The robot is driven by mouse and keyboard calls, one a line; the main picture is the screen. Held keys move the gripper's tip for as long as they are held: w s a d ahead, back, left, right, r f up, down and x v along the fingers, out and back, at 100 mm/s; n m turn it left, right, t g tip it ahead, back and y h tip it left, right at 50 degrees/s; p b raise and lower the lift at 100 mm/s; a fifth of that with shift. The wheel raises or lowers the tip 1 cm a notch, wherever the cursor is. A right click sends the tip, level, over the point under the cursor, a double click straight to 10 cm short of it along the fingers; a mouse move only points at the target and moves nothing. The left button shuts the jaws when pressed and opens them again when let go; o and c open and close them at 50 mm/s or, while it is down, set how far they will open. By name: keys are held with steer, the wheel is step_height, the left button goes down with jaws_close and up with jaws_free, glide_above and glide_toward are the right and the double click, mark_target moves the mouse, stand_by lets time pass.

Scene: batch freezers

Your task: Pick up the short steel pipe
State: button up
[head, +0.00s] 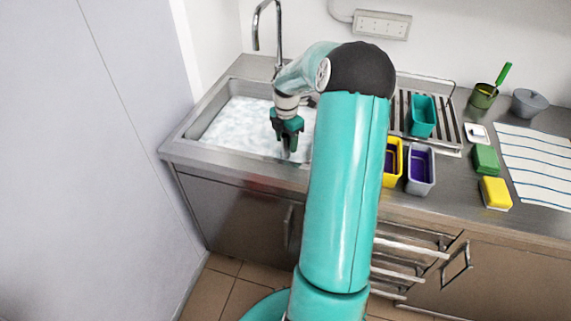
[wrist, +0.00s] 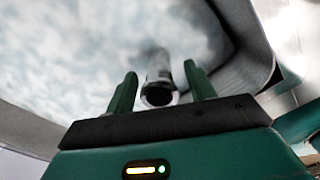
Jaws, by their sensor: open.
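The short steel pipe (wrist: 160,85) shows in the wrist view as a grey tube with its round open end facing the camera. It stands in or over the white, foamy sink basin (head: 235,125). My gripper (wrist: 155,90) is open, with one green finger on each side of the pipe. I cannot tell whether the fingers touch it. In the head view my gripper (head: 287,140) is over the right front part of the sink, pointing down. A small grey bit of the pipe (head: 291,146) shows at the fingers; the rest is hidden.
A tall faucet (head: 278,35) rises behind the sink. Right of my arm stand a yellow bin (head: 393,162), a grey bin (head: 420,172), a teal container (head: 422,116) on a drying rack, a green block (head: 486,159) and a yellow sponge (head: 495,193). The sink rim is close to my gripper.

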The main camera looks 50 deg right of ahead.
mark_target(286, 147)
step_height(286, 147, down, 4)
steer(key=shift+r, duration=0.25)
steer(key=c, duration=1)
steer(key=shift+o, duration=0.2)
steer(key=shift+r, duration=0.1)
